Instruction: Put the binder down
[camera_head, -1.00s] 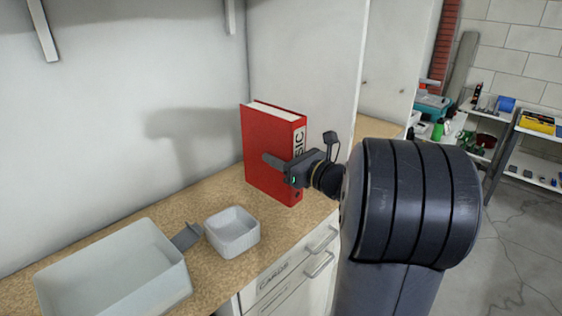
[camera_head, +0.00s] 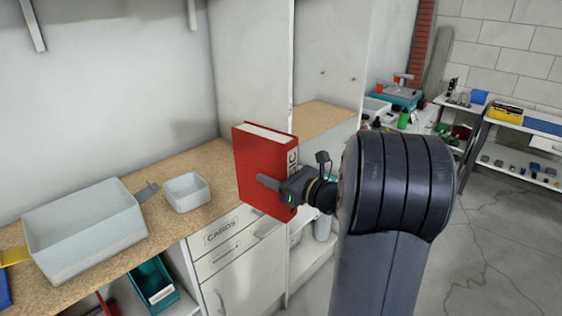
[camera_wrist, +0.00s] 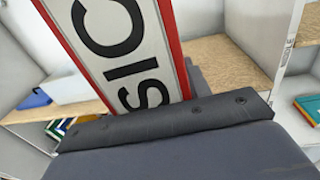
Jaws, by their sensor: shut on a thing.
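The red binder (camera_head: 262,168) stands upright in the head view, its white spine label facing my arm. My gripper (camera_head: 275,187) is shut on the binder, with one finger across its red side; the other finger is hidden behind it. The binder is in front of the counter's edge and the drawers, and appears held clear of the worktop (camera_head: 200,160). In the wrist view the spine label (camera_wrist: 115,45) with large black letters fills the upper middle, above the dark gripper body.
A large pale bin (camera_head: 85,228) and a small white bowl (camera_head: 187,192) sit on the worktop at left. A vertical panel (camera_head: 290,60) divides the worktop behind the binder. A teal crate (camera_head: 153,285) is below. Floor is open at right (camera_head: 490,240).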

